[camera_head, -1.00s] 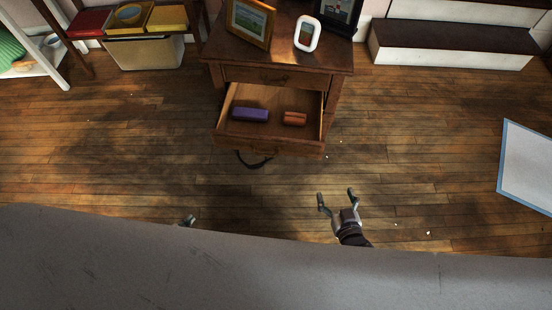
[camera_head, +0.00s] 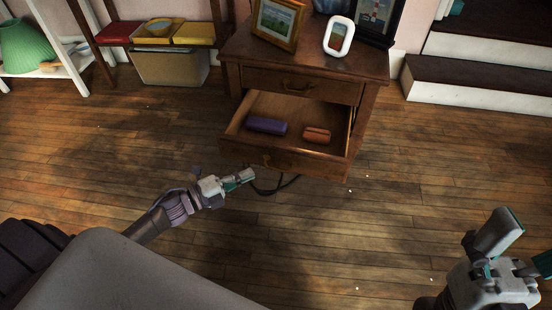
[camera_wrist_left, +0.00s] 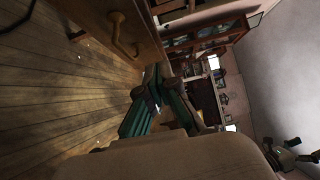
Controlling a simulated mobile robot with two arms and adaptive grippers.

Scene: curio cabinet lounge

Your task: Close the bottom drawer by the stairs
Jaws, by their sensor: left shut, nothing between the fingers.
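The small brown wooden cabinet (camera_head: 375,92) stands in the upper middle of the head view, left of the stairs. Its bottom drawer (camera_head: 285,160) is pulled out, with a purple case (camera_head: 267,125) and an orange case (camera_head: 317,135) inside. My left gripper (camera_head: 248,176) is shut and empty, low in front of the drawer's left part; contact is unclear. In the left wrist view its fingers (camera_wrist_left: 158,85) meet beside a wooden front with a curved handle (camera_wrist_left: 124,36). My right gripper (camera_head: 522,246) is at the lower right, fingers apart and empty, away from the drawer.
Dark-topped stairs (camera_head: 470,80) stand at the upper right. Picture frames (camera_head: 278,22) stand on the cabinet top. A dark cord (camera_head: 275,188) lies on the floor below the drawer. A bin (camera_head: 170,68) stands at the upper left. The floor (camera_head: 340,235) before the drawer is mostly clear.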

